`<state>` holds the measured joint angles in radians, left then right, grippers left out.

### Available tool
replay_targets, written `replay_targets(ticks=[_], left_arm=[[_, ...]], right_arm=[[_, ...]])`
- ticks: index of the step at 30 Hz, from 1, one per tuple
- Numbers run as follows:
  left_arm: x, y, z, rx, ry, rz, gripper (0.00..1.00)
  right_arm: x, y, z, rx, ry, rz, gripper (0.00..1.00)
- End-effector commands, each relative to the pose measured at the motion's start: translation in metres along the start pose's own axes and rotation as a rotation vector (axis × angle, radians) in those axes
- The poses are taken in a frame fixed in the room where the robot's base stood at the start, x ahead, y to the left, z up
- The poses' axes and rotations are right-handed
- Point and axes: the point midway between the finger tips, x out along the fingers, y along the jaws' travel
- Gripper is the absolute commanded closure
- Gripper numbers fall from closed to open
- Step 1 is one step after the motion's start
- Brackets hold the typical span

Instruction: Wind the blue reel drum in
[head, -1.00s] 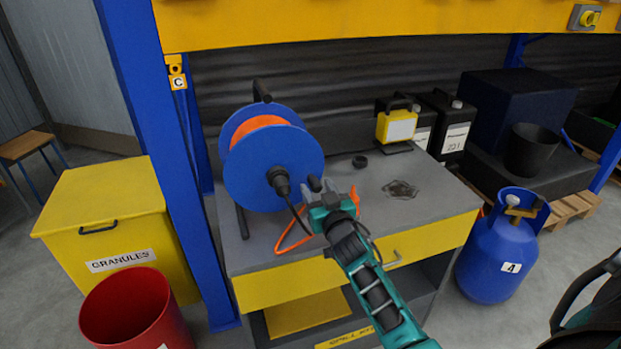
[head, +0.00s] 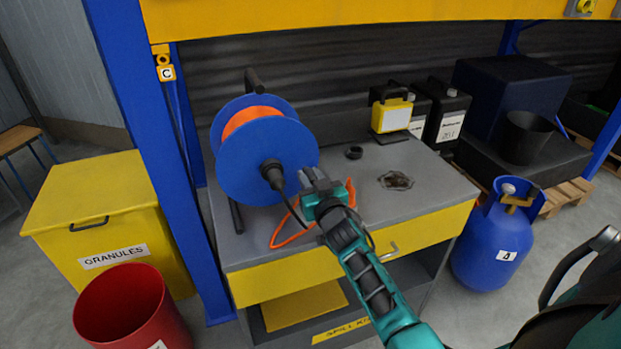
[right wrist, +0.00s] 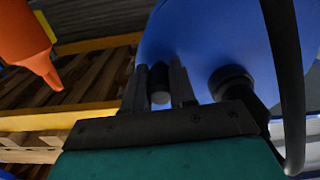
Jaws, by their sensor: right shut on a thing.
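The blue reel drum (head: 245,178) stands upright in a dark frame on the left of the grey bench, with orange cable wound between its discs. A dark hub (head: 272,172) with a black lead sits at the centre of its front disc. My right gripper (head: 318,182) is at the front disc, right of the hub. In the right wrist view, its two fingers are shut on a small dark crank knob (right wrist: 160,84) in front of the blue disc (right wrist: 215,45). The knob is mostly hidden in the head view. My left gripper is not in view.
Orange cable (head: 280,235) loops onto the bench top (head: 345,215), beside my gripper. A yellow lamp (head: 391,110) and black canisters (head: 452,120) stand behind. A blue gas cylinder (head: 490,245) is right of the bench. A red bin (head: 125,310) and yellow granules box (head: 100,205) are left.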

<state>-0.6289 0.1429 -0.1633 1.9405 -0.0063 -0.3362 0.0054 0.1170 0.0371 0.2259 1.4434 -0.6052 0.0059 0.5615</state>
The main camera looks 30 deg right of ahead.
Motion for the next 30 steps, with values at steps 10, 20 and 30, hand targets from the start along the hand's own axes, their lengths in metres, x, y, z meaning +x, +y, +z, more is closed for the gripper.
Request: replay_targets(ticks=[10,20,30], left_arm=[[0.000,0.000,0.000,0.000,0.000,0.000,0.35],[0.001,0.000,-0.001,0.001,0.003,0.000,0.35],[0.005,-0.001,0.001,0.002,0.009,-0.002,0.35]], right_arm=[[0.000,0.000,0.000,0.000,0.001,0.000,1.00],[0.000,-0.001,0.001,0.017,0.001,0.000,1.00],[0.001,-0.005,0.016,0.197,0.002,0.001,1.00]])
